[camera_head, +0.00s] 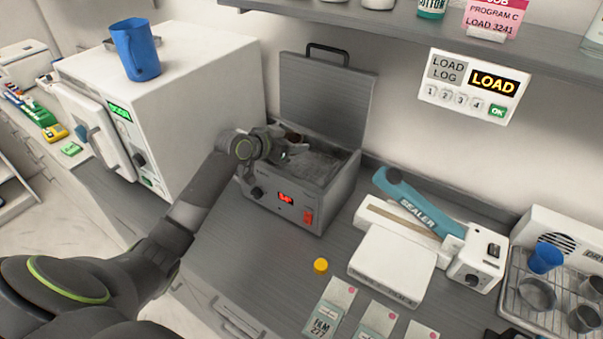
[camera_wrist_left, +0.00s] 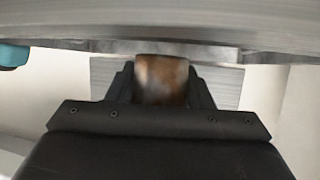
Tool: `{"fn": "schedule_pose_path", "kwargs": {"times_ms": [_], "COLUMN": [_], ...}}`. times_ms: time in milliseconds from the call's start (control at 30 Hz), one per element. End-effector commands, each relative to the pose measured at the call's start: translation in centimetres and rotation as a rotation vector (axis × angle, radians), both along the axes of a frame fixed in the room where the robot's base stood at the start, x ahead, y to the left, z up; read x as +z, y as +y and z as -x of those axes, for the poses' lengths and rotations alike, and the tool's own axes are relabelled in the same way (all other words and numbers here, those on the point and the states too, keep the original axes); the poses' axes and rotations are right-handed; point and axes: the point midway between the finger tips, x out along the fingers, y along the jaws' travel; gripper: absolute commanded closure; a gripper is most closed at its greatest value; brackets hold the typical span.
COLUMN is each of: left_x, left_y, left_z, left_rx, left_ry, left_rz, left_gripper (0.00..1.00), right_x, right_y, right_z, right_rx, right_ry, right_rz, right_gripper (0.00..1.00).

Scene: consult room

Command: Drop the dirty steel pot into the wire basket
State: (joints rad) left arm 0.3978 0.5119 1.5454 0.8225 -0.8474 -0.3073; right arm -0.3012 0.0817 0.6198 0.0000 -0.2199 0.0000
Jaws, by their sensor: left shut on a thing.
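My left gripper (camera_head: 281,148) is over the left part of the open steel bath (camera_head: 285,205) on the counter. It is shut on the dirty steel pot (camera_wrist_left: 162,80), whose brown-stained side shows between the fingers in the left wrist view. In the head view only a small dark brownish part of the pot (camera_head: 296,138) shows behind the gripper. The wire basket (camera_head: 318,163) appears as a grey mesh inside the bath, partly hidden by the gripper. I cannot tell whether the pot touches the basket. My right gripper is not in view.
The bath's lid (camera_head: 325,100) stands raised behind it. A white autoclave (camera_head: 185,85) with a blue jug (camera_head: 136,50) on top is to the left. A sealer (camera_head: 415,215) and a drying rack (camera_head: 560,290) with cups are to the right. A yellow cap (camera_head: 320,265) lies in front.

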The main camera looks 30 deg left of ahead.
Motion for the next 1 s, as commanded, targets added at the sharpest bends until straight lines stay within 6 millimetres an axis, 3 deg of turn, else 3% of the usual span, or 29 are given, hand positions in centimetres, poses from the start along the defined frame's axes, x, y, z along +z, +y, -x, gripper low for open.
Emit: {"fn": "schedule_pose_path", "kwargs": {"times_ms": [33, 133, 467, 500, 667, 1000], "left_x": [-1.11, -1.76, -1.86, -1.86, -1.86, -1.82], "left_y": [-0.02, -0.02, -0.04, -0.04, -0.04, 0.08], "left_z": [0.0, -0.01, 0.0, 0.0, 0.0, 0.22], "left_rx": [0.0, 0.0, 0.0, 0.0, 0.0, 0.0], "left_ry": [0.0, -0.001, -0.001, -0.001, -0.001, 0.0], "left_rz": [0.0, 0.0, -0.001, 0.0, 0.0, 0.0], "left_gripper": [0.76, 0.76, 0.76, 0.48, 0.28, 0.28], "right_x": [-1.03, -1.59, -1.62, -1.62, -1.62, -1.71], "right_y": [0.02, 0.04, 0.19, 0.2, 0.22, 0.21], "right_z": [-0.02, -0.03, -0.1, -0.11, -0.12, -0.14], "right_rx": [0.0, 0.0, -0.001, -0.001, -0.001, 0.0], "right_ry": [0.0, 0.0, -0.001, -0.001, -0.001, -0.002], "right_rz": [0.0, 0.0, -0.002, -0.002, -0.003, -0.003], "right_gripper": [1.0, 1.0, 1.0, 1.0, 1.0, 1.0]}}
